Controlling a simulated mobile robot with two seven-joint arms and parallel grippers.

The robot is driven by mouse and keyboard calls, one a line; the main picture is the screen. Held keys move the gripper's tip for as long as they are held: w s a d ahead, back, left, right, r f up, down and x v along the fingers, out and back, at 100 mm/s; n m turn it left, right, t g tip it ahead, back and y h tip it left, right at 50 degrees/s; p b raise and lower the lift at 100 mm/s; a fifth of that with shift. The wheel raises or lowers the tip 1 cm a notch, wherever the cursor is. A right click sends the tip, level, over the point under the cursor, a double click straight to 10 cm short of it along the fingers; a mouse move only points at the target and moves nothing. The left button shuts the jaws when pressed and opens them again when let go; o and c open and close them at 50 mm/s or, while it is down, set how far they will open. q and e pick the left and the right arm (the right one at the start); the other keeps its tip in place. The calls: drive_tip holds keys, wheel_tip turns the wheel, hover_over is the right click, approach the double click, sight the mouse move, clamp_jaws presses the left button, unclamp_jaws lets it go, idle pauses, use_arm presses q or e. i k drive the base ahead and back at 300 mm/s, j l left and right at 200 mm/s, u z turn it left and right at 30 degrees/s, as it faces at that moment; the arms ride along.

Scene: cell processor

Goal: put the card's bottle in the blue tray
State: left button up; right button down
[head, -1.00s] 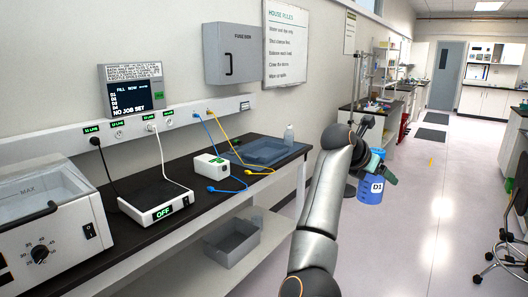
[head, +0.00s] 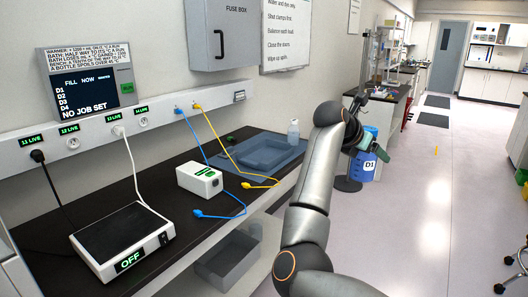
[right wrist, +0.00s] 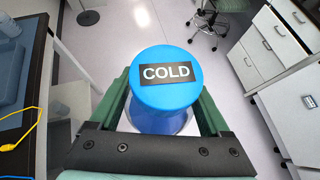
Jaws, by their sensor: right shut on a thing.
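My left gripper is out of view. I cannot make out a bottle card.
A pale clear bottle (head: 293,132) stands at the tray's far right end. A white box (head: 199,179) and blue and yellow cables lie in front of the tray. A plate device (head: 124,240) reads OFF. A screen (head: 85,93) reads NO JOB SET. A grey bin (head: 228,258) sits below.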

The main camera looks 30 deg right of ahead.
sight(268, 161)
drive_tip(key=i+l, duration=0.25)
drive_tip(key=i, duration=0.25)
drive_tip(key=i+l, duration=0.2)
drive_tip(key=i, duration=0.25)
